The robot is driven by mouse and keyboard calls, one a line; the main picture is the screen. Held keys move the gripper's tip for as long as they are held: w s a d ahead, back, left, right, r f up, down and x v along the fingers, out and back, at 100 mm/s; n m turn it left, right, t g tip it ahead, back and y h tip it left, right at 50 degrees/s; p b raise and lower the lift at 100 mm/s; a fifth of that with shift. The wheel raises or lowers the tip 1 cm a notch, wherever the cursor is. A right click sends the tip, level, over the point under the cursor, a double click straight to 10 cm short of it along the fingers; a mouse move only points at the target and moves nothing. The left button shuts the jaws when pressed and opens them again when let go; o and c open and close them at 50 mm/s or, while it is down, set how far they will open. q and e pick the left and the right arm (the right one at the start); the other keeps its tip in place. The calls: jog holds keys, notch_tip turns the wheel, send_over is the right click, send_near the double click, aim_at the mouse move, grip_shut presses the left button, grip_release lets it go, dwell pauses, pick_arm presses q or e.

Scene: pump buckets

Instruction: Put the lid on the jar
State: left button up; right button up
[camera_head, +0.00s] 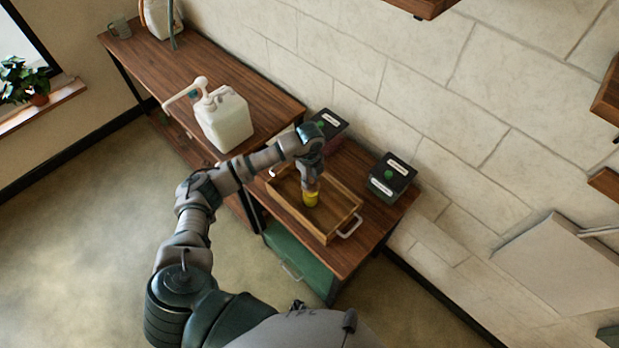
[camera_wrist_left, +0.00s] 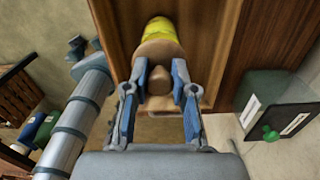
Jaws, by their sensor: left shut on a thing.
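My left gripper (camera_head: 311,184) is low over the wooden tray on the right-hand table, its fingers pointing down. A yellow jar (camera_head: 311,199) shows just under its fingertips in the head view; it also appears at the top of the left wrist view (camera_wrist_left: 161,28). In the left wrist view, my left gripper (camera_wrist_left: 160,76) is shut on a brown rounded lid with a knob (camera_wrist_left: 157,53). The lid lines up with the jar and overlaps it in view. I cannot tell whether the lid is seated on the jar. My right gripper is not in view.
The wooden tray (camera_head: 332,233) has a metal handle at its near end. Two dark boxes with green knobs (camera_head: 392,176) (camera_head: 329,122) stand near the wall. A white pump container (camera_head: 224,120) stands on the long table. Bare tabletop (camera_head: 383,221) lies right of the tray.

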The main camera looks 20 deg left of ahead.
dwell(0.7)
pick_arm(q)
jog(key=o, duration=1.5)
jog(key=shift+r+p, duration=2.75)
jog(key=shift+r, duration=0.75)
grip_shut()
